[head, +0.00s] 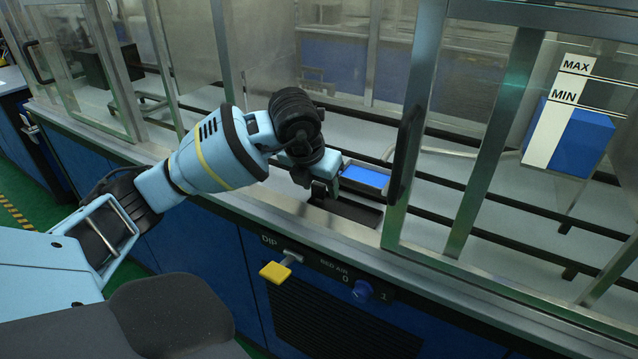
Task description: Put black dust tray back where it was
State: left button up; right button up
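The black dust tray (352,211) is a long, low, dark piece at the opening in the cabinet front, just above the front ledge. My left gripper (322,190) reaches in from the left, with its fingers pointing down at the left end of the tray. The fingertips touch or nearly touch the tray; the dark wrist and the angle hide whether they are closed on it. My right gripper is not in view.
A small grey-rimmed holder with a blue inside (366,177) sits just behind the tray. A sliding door with a black handle (404,155) stands close on the right. Below are a yellow lever (275,272) and a blue knob (362,290). Dark rails cross the pale cabinet floor.

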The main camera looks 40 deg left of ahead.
pick_arm(q)
jog(key=shift+r, duration=0.5)
jog(key=p+v, duration=0.1)
jog(key=v, duration=1)
jog(key=shift+s, duration=0.25)
jog(key=shift+d+r, duration=0.1)
dwell(0.6)
